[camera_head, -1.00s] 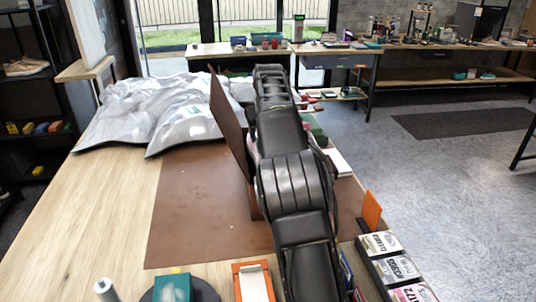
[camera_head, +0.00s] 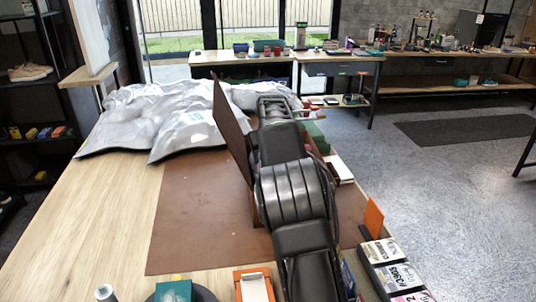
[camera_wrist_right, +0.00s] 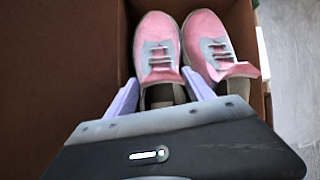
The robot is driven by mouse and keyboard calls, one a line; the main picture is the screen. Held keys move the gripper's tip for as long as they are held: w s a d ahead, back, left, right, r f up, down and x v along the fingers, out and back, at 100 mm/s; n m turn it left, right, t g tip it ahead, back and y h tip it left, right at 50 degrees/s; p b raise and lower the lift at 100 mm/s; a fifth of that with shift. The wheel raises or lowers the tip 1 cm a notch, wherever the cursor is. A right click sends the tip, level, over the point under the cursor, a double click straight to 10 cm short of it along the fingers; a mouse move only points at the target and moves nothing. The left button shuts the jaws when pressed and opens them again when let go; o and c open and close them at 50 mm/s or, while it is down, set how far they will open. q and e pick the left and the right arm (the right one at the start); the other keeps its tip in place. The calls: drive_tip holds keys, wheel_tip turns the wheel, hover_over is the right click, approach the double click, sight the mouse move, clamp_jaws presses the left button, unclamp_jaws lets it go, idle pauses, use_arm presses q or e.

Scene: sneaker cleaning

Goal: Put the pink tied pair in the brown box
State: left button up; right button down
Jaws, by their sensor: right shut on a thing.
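The pink tied pair (camera_wrist_right: 178,50) is two pink sneakers with grey laces, side by side in the right wrist view, toes away from me. My right gripper (camera_wrist_right: 160,92) has its pale fingers around the heel end of the pair and is shut on it. The pair is within the walls of the brown box (camera_wrist_right: 60,60); I cannot tell whether the soles touch its floor. In the head view the box's raised brown lid (camera_head: 232,125) stands left of my right arm, which hides most of the box and the shoes. My left gripper is not in view.
A brown mat (camera_head: 190,220) covers the middle of the wooden table (camera_head: 105,215). Crumpled grey-white sheeting (camera_head: 165,115) lies at the back left. Small labelled boxes (camera_head: 392,275) and an orange card (camera_head: 373,217) stand at the right edge. The left table area is clear.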

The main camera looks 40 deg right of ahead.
drive_tip(key=shift+f, duration=0.4)
drive_tip(key=shift+f, duration=0.1)
drive_tip(key=shift+c, duration=1.8)
unclamp_jaws()
drive_tip(key=shift+f, duration=0.1)
drive_tip(key=shift+r, duration=0.45)
drive_tip(key=b+v, duration=0.2)
drive_tip(key=v, duration=1)
drive_tip(key=shift+r, duration=0.15)
